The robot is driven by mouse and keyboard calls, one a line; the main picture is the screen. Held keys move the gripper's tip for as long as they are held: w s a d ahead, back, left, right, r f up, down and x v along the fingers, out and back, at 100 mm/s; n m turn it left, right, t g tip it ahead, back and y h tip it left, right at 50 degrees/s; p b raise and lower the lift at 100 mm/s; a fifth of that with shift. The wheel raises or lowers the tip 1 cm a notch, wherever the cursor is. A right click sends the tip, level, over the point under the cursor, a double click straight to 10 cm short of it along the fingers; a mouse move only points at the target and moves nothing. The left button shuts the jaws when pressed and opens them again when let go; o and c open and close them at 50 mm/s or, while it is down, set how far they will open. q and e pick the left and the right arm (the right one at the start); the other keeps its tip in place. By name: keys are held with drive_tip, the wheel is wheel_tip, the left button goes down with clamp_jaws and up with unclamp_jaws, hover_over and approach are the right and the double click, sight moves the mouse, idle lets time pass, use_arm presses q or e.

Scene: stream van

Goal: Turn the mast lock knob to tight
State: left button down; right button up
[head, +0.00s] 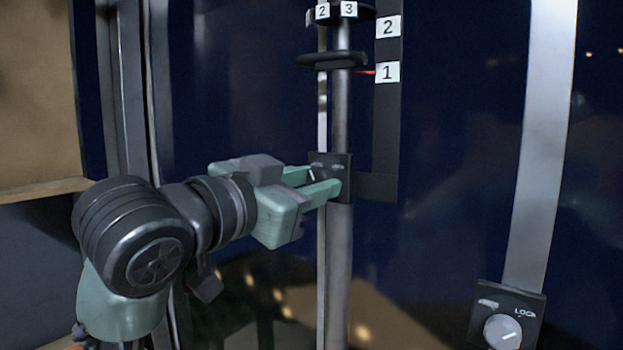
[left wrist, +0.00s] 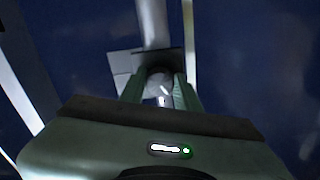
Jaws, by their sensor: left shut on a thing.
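The mast lock knob (left wrist: 160,78) shows in the left wrist view as a pale round shape with a white mark, between my two green fingers. It sits on a small dark plate (head: 344,164) fixed to the grey upright mast (head: 341,120). The plate has small labels too blurred to read. In the head view the fingers hide most of the knob. My left gripper (head: 326,181) reaches in from the left and is shut on the knob. I cannot tell which label the knob's mark points to. My right gripper is not in view.
A black upright scale with labels 1 (head: 387,72) and 2 (head: 388,27) stands right of the mast. A dark collar (head: 332,60) rings the mast above. Another knob (head: 502,332) on a black plate is at lower right. A dark blue wall is behind.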

use_arm(q)
drive_tip(key=m+p, duration=0.1)
drive_tip(key=m, duration=0.2)
drive_tip(key=shift+a+r+m, duration=0.1)
drive_tip(key=shift+m, duration=0.3)
drive_tip(key=m+p, duration=0.2)
drive_tip(key=m, duration=0.1)
drive_tip(key=shift+m, duration=0.3)
drive_tip(key=m+p, duration=0.2)
drive_tip(key=m, duration=0.3)
drive_tip(key=shift+m+p, duration=0.55)
drive_tip(key=shift+m, duration=0.45)
drive_tip(key=c, duration=1)
unclamp_jaws()
